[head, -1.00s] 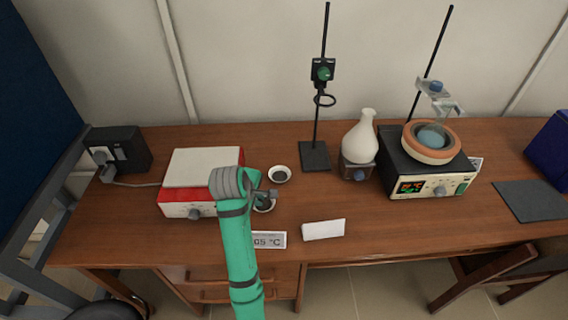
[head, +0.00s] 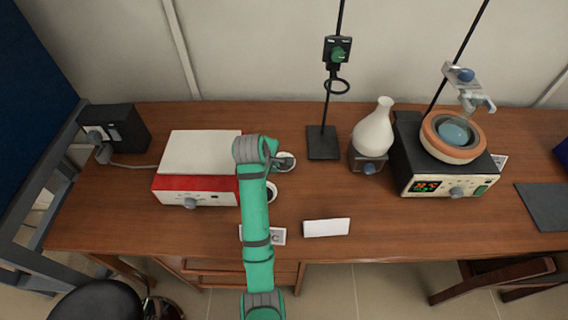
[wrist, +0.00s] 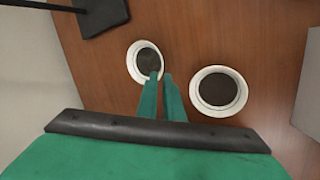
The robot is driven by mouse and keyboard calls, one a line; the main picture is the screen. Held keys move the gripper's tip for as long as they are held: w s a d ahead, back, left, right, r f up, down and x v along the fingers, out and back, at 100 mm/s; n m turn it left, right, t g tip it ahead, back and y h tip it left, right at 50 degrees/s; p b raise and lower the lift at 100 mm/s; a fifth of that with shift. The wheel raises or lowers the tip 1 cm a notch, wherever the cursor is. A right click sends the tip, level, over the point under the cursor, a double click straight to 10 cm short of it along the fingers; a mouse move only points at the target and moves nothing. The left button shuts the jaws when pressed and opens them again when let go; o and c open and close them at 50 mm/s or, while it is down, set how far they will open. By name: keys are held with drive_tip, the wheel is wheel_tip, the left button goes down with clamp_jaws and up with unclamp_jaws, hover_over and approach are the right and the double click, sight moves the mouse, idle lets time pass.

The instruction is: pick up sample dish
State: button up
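Two small white round dishes with dark contents stand on the wooden table. The back dish (head: 288,168) is partly covered by my gripper (head: 278,160) in the head view; the front dish (head: 272,192) is partly hidden by my arm. In the wrist view, the back dish (wrist: 133,66) is at left and the front dish (wrist: 243,92) at right. My gripper (wrist: 161,77) points down with a narrow gap between its green fingers. The left fingertip overlaps the back dish's inside, the right one lies just outside its rim. Whether they touch it, I cannot tell.
A white and red box (head: 200,155) stands left of my arm. A stand base (head: 322,143), a white flask (head: 373,130) and a heater with a display (head: 440,160) stand to the right. White cards (head: 326,228) lie in front.

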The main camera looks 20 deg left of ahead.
sight(278, 175)
drive_tip(key=x, duration=0.5)
clamp_jaws()
idle(0.3)
